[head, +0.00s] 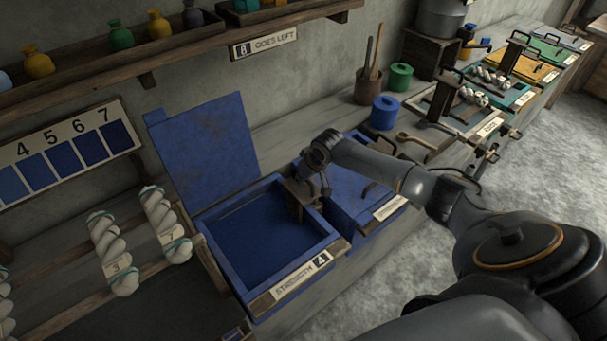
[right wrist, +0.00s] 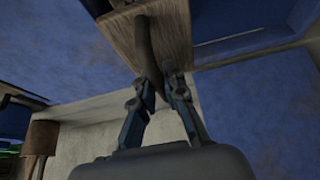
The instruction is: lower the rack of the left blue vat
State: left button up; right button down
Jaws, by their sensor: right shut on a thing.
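The left blue vat (head: 218,268) stands with its lid (head: 206,147) raised against the wall, and dark blue liquid shows inside. At its right side is a brown wooden rack post (head: 299,199), which also shows close up in the right wrist view (right wrist: 176,25). My right gripper (head: 321,184) is at this post. In the right wrist view its two fingers (right wrist: 160,82) are shut on a dark handle (right wrist: 147,55) in front of the wood. The rest of the rack is hidden or cannot be made out. My left gripper is not in view.
The right blue vat's lid (head: 353,186) is shut, close beside the left vat. Twisted white skeins (head: 164,222) hang at the left. A blue canister (head: 384,113) and a green canister (head: 400,77) stand behind. A shelf (head: 170,46) with bottles runs above.

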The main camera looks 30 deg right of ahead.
aim_at(306, 189)
jog(key=shift+s+f+b, duration=0.1)
jog(key=shift+f+b, duration=1.9)
jog(key=shift+f, duration=1.6)
jog(key=shift+a, duration=0.1)
jog(key=shift+c, duration=0.6)
grip_release()
jog(key=shift+r, duration=0.15)
jog(key=shift+r, duration=0.1)
notch_tip(306, 189, up, 7)
jog(key=p, duration=0.7)
